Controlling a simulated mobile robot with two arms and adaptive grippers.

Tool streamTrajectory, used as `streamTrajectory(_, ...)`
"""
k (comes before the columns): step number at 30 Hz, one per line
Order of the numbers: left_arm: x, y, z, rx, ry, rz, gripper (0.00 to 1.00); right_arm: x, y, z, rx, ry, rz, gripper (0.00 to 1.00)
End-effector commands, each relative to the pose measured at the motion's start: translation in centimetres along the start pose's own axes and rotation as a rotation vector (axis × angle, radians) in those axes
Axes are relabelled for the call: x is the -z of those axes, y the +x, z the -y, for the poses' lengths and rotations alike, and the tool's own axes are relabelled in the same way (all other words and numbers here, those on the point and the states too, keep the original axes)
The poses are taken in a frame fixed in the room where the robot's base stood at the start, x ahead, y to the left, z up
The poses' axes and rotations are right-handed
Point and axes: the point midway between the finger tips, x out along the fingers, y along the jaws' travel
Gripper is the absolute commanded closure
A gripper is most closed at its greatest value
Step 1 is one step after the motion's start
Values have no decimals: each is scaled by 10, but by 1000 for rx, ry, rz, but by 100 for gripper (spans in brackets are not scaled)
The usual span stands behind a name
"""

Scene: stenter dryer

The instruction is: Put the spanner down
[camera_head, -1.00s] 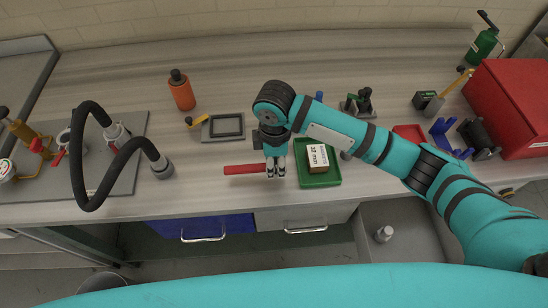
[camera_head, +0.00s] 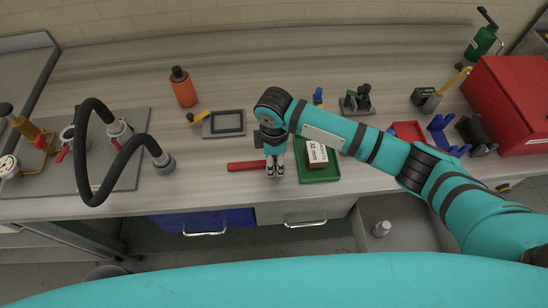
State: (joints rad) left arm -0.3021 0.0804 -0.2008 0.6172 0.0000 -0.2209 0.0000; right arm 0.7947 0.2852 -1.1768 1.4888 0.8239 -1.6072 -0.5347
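The spanner (camera_head: 246,166) shows as a straight red handle near the front edge of the bench, pointing left out of my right gripper. My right gripper (camera_head: 275,173) points down at the handle's right end and seems shut on it; its fingers hide the rest of the tool. The spanner lies level, very close to the bench top; I cannot tell whether it touches. My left gripper is not in view.
A green tray (camera_head: 330,172) with a labelled box (camera_head: 317,154) stands just right of my gripper. A grey frame (camera_head: 224,123) and an orange bottle (camera_head: 183,87) are behind. A black hose (camera_head: 92,190) arches at the left. Bench left of the spanner is clear.

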Motion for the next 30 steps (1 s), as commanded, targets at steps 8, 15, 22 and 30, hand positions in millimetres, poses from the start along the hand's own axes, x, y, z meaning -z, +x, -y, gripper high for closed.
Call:
streamTrajectory(8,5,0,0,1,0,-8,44,0,0,0,0,0,0,40)
streamTrajectory(15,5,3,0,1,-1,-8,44,1,-21,-1,-4,-1,-3,40)
streamTrajectory(22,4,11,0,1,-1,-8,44,1,-71,-1,-5,-2,-4,40)
streamTrajectory(30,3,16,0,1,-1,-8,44,1,-114,0,-1,0,-1,40)
